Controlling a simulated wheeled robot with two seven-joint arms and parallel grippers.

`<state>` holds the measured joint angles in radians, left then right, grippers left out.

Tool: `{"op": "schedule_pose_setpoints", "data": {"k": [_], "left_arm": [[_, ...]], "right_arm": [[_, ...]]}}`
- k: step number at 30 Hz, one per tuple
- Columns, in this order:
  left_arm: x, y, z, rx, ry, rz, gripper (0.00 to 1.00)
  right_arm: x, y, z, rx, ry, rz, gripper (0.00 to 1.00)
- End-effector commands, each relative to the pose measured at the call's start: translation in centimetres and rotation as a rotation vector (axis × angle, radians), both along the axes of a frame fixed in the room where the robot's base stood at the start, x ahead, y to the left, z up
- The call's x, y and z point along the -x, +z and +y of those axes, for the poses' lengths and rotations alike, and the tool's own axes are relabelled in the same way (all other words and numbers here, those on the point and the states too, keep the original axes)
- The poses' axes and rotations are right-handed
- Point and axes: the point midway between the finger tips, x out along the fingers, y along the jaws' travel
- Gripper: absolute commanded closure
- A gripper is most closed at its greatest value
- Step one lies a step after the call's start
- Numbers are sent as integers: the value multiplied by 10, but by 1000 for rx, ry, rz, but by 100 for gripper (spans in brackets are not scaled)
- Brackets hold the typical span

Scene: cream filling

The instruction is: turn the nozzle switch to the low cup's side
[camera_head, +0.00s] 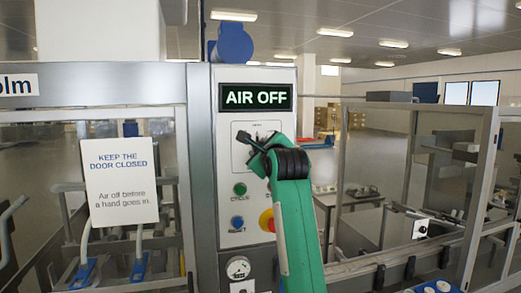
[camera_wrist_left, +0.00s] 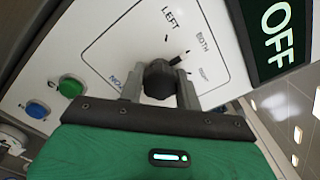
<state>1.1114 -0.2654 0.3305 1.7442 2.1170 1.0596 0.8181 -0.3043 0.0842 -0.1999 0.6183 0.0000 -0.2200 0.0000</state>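The nozzle switch (camera_wrist_left: 160,80) is a dark knob on the white panel (camera_wrist_left: 105,55). In the left wrist view it sits between the two grey fingers of my left gripper (camera_wrist_left: 160,88), which flank it closely with no clear gap. A black pointer with a pale tip (camera_wrist_left: 181,57) sticks out beyond the knob, roughly toward the BOTH label. LEFT also reads on the panel; a smaller label beside BOTH is hard to read. In the head view, my green left arm and black wrist cover most of the switch, and the left gripper (camera_head: 257,144) meets the panel. No cup is recognisable. My right gripper is not in view.
A lit AIR OFF display (camera_head: 255,97) is above the switch. A green button (camera_head: 240,188), a blue button (camera_head: 237,222) and a red-and-yellow stop button (camera_head: 267,220) are below. Glazed guards flank the panel; a notice (camera_head: 120,180) hangs on the left one.

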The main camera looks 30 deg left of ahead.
Motion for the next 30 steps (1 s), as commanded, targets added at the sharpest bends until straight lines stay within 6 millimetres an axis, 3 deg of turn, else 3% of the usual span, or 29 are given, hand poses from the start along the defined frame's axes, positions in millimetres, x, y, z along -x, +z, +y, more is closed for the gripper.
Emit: {"op": "schedule_pose_setpoints", "data": {"k": [14, 30], "left_arm": [[0, -3, 0, -54, -1, 62, 89], [0, -4, 1, -333, 0, 390, 89]], "right_arm": [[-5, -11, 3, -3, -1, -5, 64], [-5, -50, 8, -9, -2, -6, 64]]}}
